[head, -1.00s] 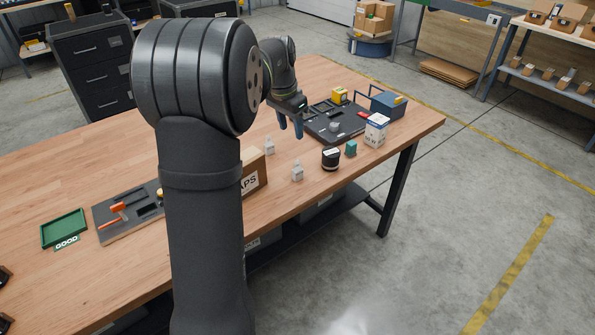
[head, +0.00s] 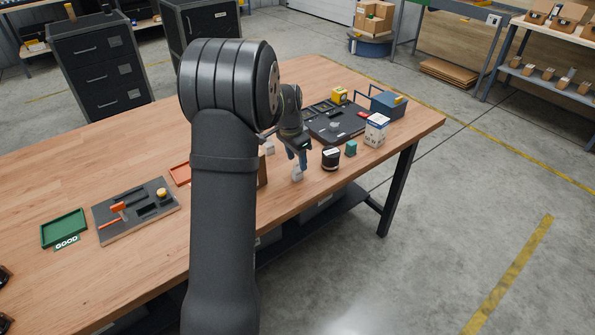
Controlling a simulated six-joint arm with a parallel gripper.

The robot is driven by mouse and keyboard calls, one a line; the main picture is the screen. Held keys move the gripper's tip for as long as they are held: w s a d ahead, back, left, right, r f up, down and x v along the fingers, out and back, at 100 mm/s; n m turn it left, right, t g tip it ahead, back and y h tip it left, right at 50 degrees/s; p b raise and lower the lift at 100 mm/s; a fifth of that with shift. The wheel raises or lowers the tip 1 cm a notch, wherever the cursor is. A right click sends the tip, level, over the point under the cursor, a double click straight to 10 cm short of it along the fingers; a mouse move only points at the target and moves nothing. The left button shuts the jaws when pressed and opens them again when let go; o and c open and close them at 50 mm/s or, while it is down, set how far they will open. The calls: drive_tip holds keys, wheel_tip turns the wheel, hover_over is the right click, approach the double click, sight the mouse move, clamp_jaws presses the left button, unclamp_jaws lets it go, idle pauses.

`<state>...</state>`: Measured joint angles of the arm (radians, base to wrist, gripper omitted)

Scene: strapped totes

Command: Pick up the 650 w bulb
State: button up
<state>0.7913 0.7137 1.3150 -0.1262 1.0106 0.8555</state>
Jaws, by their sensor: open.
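A second small pale piece (head: 269,147) stands behind and to the left, partly hidden by my arm. Any wattage marks on these pieces are too small to read, so I cannot tell which is the 650 w bulb.
To the right stand a black and white round item (head: 331,160), a teal block (head: 351,148) and a white box (head: 377,130). Behind are a dark tray (head: 345,134), a yellow item (head: 339,95) and a blue tote (head: 388,103). My arm hides most of a cardboard box.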

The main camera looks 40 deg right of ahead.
sight(298, 169)
drive_tip(key=f, duration=0.5)
drive_tip(key=shift+d, duration=0.35)
clamp_jaws()
